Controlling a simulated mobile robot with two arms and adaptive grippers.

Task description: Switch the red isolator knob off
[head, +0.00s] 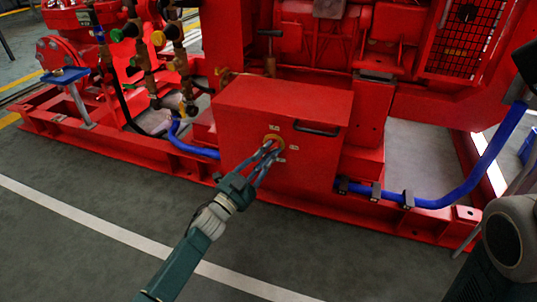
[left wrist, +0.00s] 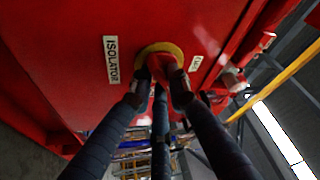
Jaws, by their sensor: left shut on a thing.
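The red isolator knob (left wrist: 162,64) sits on a yellow round plate (left wrist: 160,48) on the front of a red box (head: 250,108). My left gripper (head: 267,152) reaches the box front from below left. In the left wrist view its fingers (left wrist: 160,86) are closed around the knob and hide much of it. In the head view the fingers cover the knob, and only the yellow plate (head: 273,137) shows around them. A white label reading ISOLATOR (left wrist: 112,60) is beside the plate. A smaller label (left wrist: 196,63) is on the other side, too small to read surely. My right gripper is not seen.
A dark handle (head: 316,129) is on the box front, right of the knob. Blue pipes (head: 440,202) run low on both sides of the box. The red base frame (head: 115,150) runs along the floor. The grey floor (head: 90,205) in front is clear.

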